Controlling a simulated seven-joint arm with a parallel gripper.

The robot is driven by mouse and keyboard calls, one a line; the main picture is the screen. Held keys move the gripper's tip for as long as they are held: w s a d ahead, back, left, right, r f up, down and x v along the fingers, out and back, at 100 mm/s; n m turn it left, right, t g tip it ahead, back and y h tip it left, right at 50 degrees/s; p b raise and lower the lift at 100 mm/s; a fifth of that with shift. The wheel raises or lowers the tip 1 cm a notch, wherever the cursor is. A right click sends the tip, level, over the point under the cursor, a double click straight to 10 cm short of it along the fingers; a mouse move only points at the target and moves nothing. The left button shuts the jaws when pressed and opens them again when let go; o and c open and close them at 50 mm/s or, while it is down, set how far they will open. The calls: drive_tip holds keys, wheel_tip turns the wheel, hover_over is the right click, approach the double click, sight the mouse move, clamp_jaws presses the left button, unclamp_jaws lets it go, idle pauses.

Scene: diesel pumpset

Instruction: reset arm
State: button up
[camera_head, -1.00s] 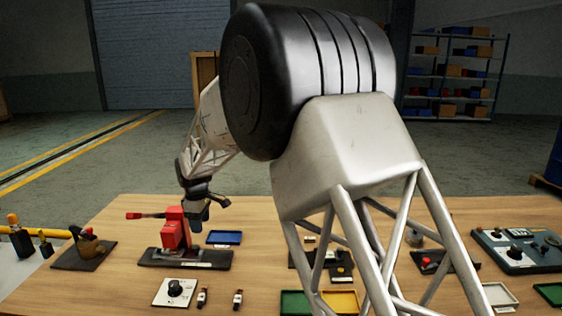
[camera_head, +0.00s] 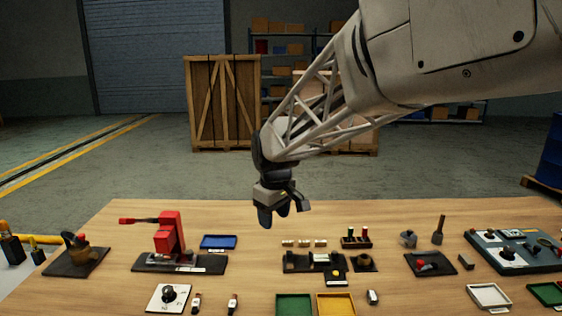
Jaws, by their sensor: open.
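My gripper (camera_head: 274,217) hangs pointing down above the back part of the wooden table (camera_head: 120,283), in the middle of the view. Its fingers are apart and nothing shows between them. It is to the right of the blue tray (camera_head: 218,242) and the red lever device (camera_head: 168,237), and apart from both. My arm reaches in from the upper right and crosses the upper part of the view.
Green (camera_head: 294,305) and yellow trays (camera_head: 336,304) lie at the front. A black fixture (camera_head: 312,263) lies behind them. A control panel (camera_head: 515,250) is at the right. A dial plate (camera_head: 168,298) is at front left. Wooden crates (camera_head: 222,103) stand beyond the table.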

drive_tip(key=s+d+r+m, duration=0.2)
drive_tip(key=s+d+m, duration=0.3)
drive_tip(key=s+d, duration=0.9)
drive_tip(key=s+d+f+m, duration=0.2)
drive_tip(key=s+d, duration=0.1)
drive_tip(key=s, duration=0.5)
drive_tip(key=s+d+f+m+t, duration=0.1)
drive_tip(key=s+d+f+m, duration=0.1)
drive_tip(key=s, duration=0.7)
drive_tip(key=shift+s+d+f+m, duration=0.15)
drive_tip(key=shift+s+d+m, duration=0.15)
drive_tip(key=shift+d+m, duration=0.25)
